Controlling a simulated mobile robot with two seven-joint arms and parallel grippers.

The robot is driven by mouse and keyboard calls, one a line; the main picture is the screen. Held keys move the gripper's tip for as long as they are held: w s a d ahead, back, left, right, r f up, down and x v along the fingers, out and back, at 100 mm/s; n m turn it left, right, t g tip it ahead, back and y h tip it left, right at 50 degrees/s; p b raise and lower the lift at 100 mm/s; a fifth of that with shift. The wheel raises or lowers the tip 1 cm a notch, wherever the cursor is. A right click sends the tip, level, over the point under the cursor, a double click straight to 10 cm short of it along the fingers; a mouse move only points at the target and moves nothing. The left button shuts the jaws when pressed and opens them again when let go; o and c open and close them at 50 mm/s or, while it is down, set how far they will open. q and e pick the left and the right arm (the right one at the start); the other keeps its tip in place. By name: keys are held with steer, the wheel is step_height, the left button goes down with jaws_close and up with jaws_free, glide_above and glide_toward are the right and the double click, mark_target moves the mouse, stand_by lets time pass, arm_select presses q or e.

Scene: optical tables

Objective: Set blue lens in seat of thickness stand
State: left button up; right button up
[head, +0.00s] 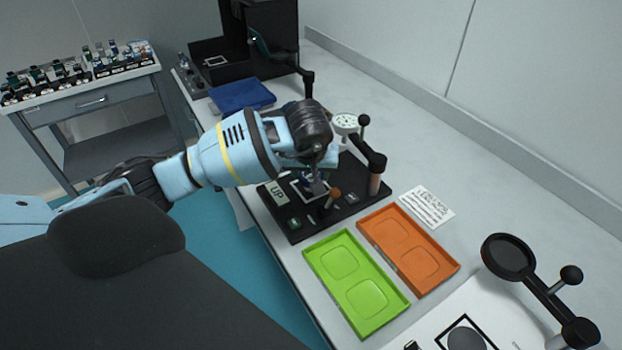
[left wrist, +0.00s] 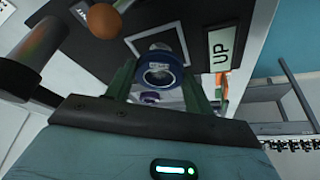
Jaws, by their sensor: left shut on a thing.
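My left gripper (head: 314,184) reaches over the black stand base (head: 296,226) in the head view. In the left wrist view its green fingers (left wrist: 158,92) are shut on a blue ring-shaped lens (left wrist: 162,72). The lens is held close above a white-outlined square (left wrist: 153,24) on the black base; I cannot tell whether it touches. The lens is mostly hidden by the gripper in the head view. The base carries a white UP label (head: 277,193), an orange-brown ball knob (head: 334,193) and a post with a dark arm (head: 374,182). My right gripper does not show.
A green tray (head: 323,240) and an orange tray (head: 438,278) lie in front of the stand. A white printed card (head: 427,206) and a black round holder on an arm (head: 508,257) are at the right.

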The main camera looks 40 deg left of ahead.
mark_target(311, 176)
arm_select(q)
steer(key=shift+w+a, duration=0.25)
steer(key=shift+w, duration=0.15)
step_height(311, 176, down, 4)
steer(key=shift+w+r, duration=0.1)
steer(key=shift+r, duration=0.1)
